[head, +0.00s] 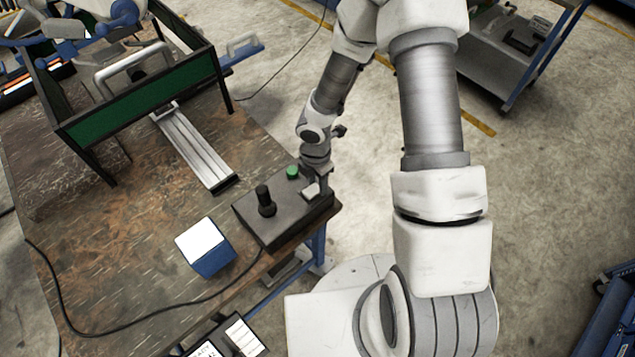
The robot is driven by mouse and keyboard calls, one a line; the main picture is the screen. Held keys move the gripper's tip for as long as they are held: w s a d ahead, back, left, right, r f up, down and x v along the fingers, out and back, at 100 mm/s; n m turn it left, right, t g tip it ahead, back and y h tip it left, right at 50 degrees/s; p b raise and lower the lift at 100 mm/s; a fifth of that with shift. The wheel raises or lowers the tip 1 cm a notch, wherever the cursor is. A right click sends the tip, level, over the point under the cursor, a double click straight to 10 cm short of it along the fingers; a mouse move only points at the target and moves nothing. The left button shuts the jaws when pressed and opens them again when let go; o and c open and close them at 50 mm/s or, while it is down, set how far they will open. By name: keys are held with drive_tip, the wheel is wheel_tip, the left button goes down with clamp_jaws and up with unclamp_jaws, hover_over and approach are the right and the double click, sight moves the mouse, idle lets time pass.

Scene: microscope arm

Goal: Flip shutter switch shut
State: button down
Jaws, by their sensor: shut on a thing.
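A dark control box (283,229) sits at the right corner of the worktable. It carries a black joystick (266,201), a green button (292,172) and a small pale piece (311,191) that looks like the shutter switch. My gripper (319,190) points down over the right end of the box, right beside the pale piece. It is shut on the shutter switch; the fingertips are small and partly hidden, so the exact grip and the switch's tilt are hard to see.
A blue box with a white top (203,246) stands left of the control box. A metal rail (195,149) leads to a green-sided frame (139,99). A black cable (150,325) runs over the table (110,265). A grey cart (490,60) stands at the upper right.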

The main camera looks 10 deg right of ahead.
drive_tip(key=shift+s+a+f+t+h+b, duration=0.15)
drive_tip(key=shift+t+h+b, duration=0.5)
drive_tip(key=shift+b, duration=1.75)
drive_tip(key=shift+s+a+t+h+b, duration=0.1)
drive_tip(key=shift+a+t+h+b, duration=0.5)
drive_tip(key=shift+b, duration=1.8)
drive_tip(key=shift+d+r+h+b, duration=0.3)
drive_tip(key=shift+h+b, duration=0.25)
drive_tip(key=shift+b, duration=0.1)
drive_tip(key=shift+c, duration=2.4)
unclamp_jaws()
drive_tip(key=shift+r, duration=0.15)
drive_tip(key=p+v, duration=0.4)
drive_tip(key=v, duration=1.3)
